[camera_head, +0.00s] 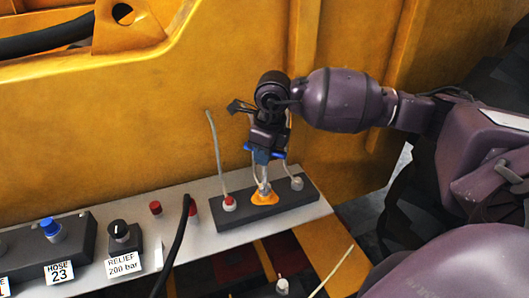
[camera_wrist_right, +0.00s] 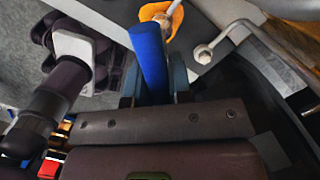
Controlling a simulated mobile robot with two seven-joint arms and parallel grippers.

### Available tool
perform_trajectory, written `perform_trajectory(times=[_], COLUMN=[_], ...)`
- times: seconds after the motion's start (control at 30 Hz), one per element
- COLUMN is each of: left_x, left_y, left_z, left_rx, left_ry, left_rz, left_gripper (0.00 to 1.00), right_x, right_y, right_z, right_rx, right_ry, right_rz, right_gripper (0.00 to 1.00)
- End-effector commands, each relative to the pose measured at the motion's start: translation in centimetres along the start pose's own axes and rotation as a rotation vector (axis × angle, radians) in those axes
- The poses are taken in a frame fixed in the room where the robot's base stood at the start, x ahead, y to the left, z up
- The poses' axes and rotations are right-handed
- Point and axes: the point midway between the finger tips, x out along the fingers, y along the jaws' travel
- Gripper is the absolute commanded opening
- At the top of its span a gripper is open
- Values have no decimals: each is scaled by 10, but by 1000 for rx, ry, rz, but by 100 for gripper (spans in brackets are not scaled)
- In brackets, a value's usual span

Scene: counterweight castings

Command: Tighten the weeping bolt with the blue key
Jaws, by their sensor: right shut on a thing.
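The blue key is in my right gripper (camera_head: 263,158), and its blue handle (camera_head: 278,155) sticks out at the sides of the fingers. In the right wrist view the blue handle (camera_wrist_right: 148,58) lies between the two fingers (camera_wrist_right: 153,88). The gripper is above the middle fitting of a dark block (camera_head: 240,212), where an orange patch (camera_head: 265,198) surrounds a pale bolt (camera_head: 263,187). The orange patch also shows in the right wrist view (camera_wrist_right: 176,17), just beyond the handle. I cannot tell whether the key is seated on the bolt. My left gripper is not in view.
Bent pipes rise from fittings on both sides, one at a red-based fitting (camera_head: 229,204), one at the right fitting (camera_head: 297,184). A black cable (camera_head: 178,245) crosses the grey shelf (camera_head: 190,222). A relief knob (camera_head: 121,235) and blue cap (camera_head: 50,229) stand left. A yellow wall is behind.

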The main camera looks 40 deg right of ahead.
Motion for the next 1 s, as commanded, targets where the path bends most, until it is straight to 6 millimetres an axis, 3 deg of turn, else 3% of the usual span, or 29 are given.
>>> perform_trajectory(times=[0.27, 0.7, 1.0], left_x=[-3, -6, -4], left_y=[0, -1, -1], left_z=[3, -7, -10], left_rx=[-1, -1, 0], left_ry=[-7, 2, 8], left_rz=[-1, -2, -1], left_gripper=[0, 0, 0], right_x=[-1, -1, 0], right_y=[0, 0, 0], right_z=[0, 0, 0], right_rx=[8, 352, 377], right_ry=[-1, -1, 0], right_rz=[-2, -42, -46], right_gripper=[0, 0, 0])
